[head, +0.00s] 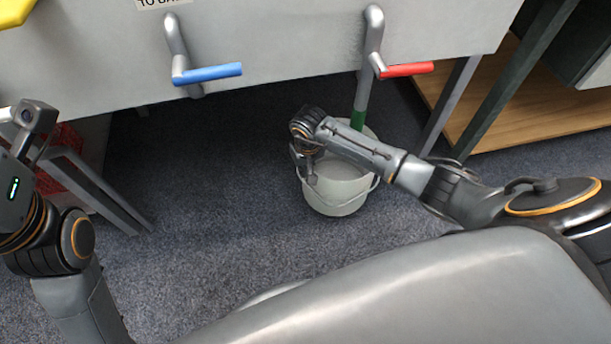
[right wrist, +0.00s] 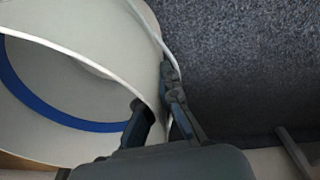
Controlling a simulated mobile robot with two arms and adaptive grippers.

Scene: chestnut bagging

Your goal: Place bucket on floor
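The white bucket (head: 336,198) is upright, low over the dark carpet below the red-handled outlet. I cannot tell if its base touches the floor. My right gripper (head: 311,180) is at the bucket's left rim, pointing down. In the right wrist view, the right gripper (right wrist: 160,100) has one finger on the inner side of the bucket (right wrist: 98,48) wall and one outside, closed on the rim. A blue band shows inside the bucket. Part of my left arm shows at the left edge of the head view; its fingers are out of view.
A grey machine (head: 300,40) stands above, with a blue handle (head: 210,74) and a red handle (head: 407,70). Its metal legs stand left and right. A red crate (head: 62,165) is at the left, a wooden shelf (head: 530,105) at the right. The carpet (head: 215,190) left of the bucket is clear.

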